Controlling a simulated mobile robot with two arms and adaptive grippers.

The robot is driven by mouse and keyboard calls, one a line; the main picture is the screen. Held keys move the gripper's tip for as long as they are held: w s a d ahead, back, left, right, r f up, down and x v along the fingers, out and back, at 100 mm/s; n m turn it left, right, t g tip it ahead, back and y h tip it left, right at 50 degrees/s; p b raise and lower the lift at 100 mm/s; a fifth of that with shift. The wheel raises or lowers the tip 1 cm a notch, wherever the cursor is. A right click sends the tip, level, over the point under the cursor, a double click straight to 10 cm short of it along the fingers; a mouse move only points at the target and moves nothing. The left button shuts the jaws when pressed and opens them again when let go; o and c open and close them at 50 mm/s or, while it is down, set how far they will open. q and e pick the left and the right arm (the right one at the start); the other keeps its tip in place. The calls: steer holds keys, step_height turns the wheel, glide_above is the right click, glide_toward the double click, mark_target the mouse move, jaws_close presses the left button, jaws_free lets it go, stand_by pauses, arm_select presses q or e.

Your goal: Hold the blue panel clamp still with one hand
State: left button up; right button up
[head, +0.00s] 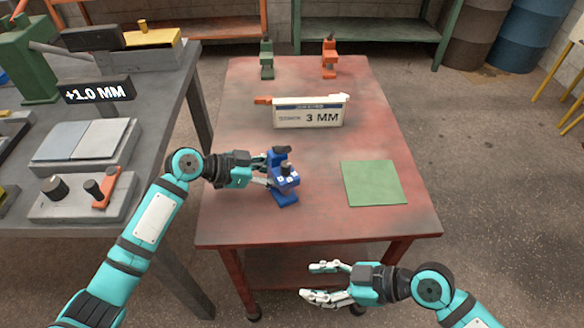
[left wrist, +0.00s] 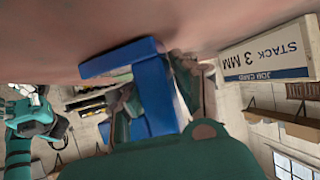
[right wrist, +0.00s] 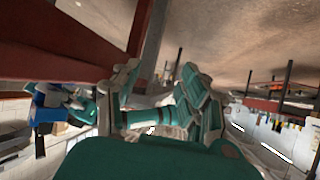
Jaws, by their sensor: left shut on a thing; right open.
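The blue panel clamp (head: 283,178) stands on the red table, left of its middle. My left gripper (head: 268,172) reaches it from the left and is shut on it. In the left wrist view the blue clamp (left wrist: 150,90) fills the space between the fingers, upside down in that picture. My right gripper (head: 322,282) is open and empty in front of the table's near edge. In the right wrist view its spread fingers (right wrist: 160,95) have nothing between them, and the blue clamp (right wrist: 62,98) shows at the left.
A green square mat (head: 374,183) lies on the red table (head: 230,225) at the right. A "3 MM" job card (head: 308,113) stands behind the clamp. A green clamp (head: 267,60) and an orange clamp (head: 329,60) stand at the far edge. A grey bench (head: 165,120) is at the left.

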step_height(320, 180, up, 4)
steer(key=a+r+t+y, duration=0.1)
steer(key=m+t, duration=0.7)
steer(key=t, duration=0.2)
glide_toward(289, 168)
steer(key=shift+h, duration=0.4)
steer(key=x, duration=0.9)
steer(key=shift+a+r, duration=0.15)
steer(key=shift+r, duration=0.05)
jaws_close()
